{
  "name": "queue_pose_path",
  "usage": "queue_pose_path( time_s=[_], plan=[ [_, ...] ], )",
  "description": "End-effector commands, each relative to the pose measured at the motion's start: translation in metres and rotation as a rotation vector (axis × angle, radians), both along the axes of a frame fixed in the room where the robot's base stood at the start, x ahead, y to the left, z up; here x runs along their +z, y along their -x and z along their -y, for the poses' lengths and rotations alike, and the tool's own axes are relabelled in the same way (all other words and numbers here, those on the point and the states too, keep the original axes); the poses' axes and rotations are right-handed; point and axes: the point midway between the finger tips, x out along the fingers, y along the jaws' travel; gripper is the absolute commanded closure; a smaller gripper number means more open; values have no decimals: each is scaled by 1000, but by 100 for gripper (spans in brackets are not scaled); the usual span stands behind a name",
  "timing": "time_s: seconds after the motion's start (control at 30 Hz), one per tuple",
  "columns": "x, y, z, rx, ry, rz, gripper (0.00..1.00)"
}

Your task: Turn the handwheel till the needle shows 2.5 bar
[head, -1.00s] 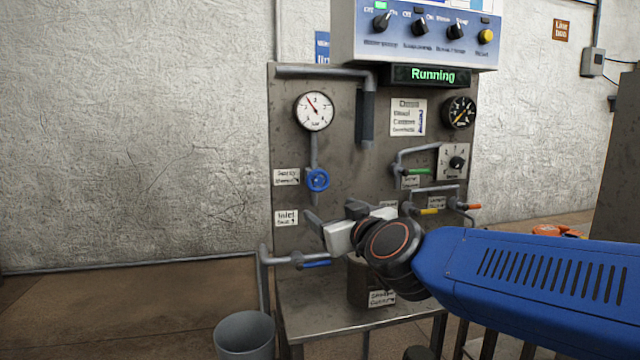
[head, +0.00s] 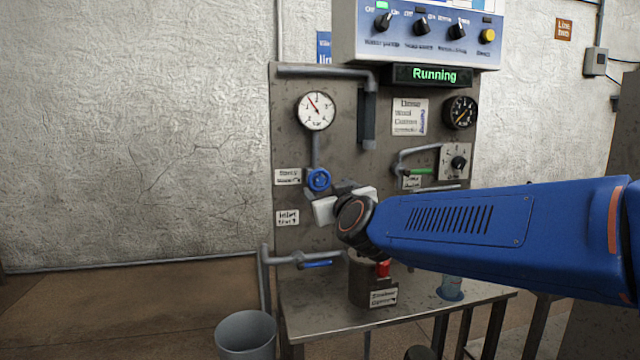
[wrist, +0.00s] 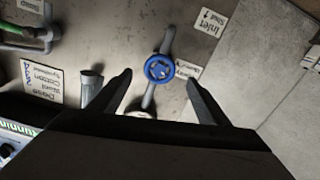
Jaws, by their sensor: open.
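The blue handwheel (head: 319,180) sits on a grey pipe on the metal panel, below the white round gauge (head: 315,111). The gauge's red needle points up and to the left; its numbers are too small to read surely. My gripper (head: 318,203) is just below and in front of the handwheel in the head view. In the wrist view the handwheel (wrist: 158,68) lies ahead, between and beyond the two spread fingers (wrist: 155,88), and nothing is between them. My gripper is open and apart from the wheel.
A blue-handled inlet valve (head: 317,264) sits low on the panel. A dark yellow-needled gauge (head: 460,112) and green-handled valve (head: 421,171) are to the right. A lit "Running" sign (head: 433,75) hangs above. A grey bucket (head: 245,335) stands on the floor at left.

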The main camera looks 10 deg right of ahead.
Motion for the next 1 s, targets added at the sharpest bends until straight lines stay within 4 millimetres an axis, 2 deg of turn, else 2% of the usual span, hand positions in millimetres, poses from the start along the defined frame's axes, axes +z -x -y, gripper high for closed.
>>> queue_pose_path(
  time_s=[0.3, 0.5, 0.7, 1.0],
  plan=[
    [0, -48, 0, -1, 1, -1, 30],
    [0, -71, 0, 0, 0, -1, 30],
    [0, -82, 0, 0, 1, 0, 30],
    [0, -84, 0, 0, 0, 0, 30]
  ],
)
